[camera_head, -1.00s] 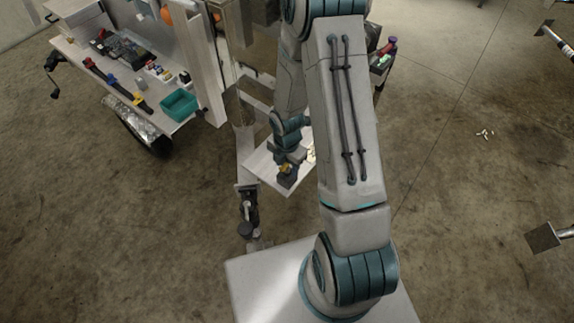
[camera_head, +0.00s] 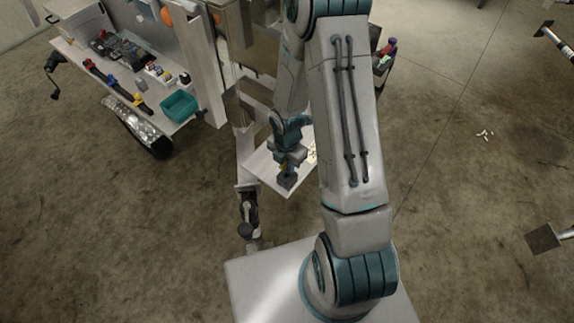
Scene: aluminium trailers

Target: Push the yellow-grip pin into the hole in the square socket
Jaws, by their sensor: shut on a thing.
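My gripper (camera_head: 287,181) is small and dark in the head view, pointing down over a pale panel beside the trailer tongue. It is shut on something. A small yellowish patch shows at the gripper, which fits the yellow-grip pin, but its shape is too small to make out. The square socket and its hole cannot be picked out for certain. My arm covers part of the area behind the gripper.
The pale panel (camera_head: 261,169) lies under my gripper. A dark tongue jack (camera_head: 247,207) stands to its left. A trailer at upper left carries a teal bin (camera_head: 180,106) and several tools. Open concrete floor lies to the right.

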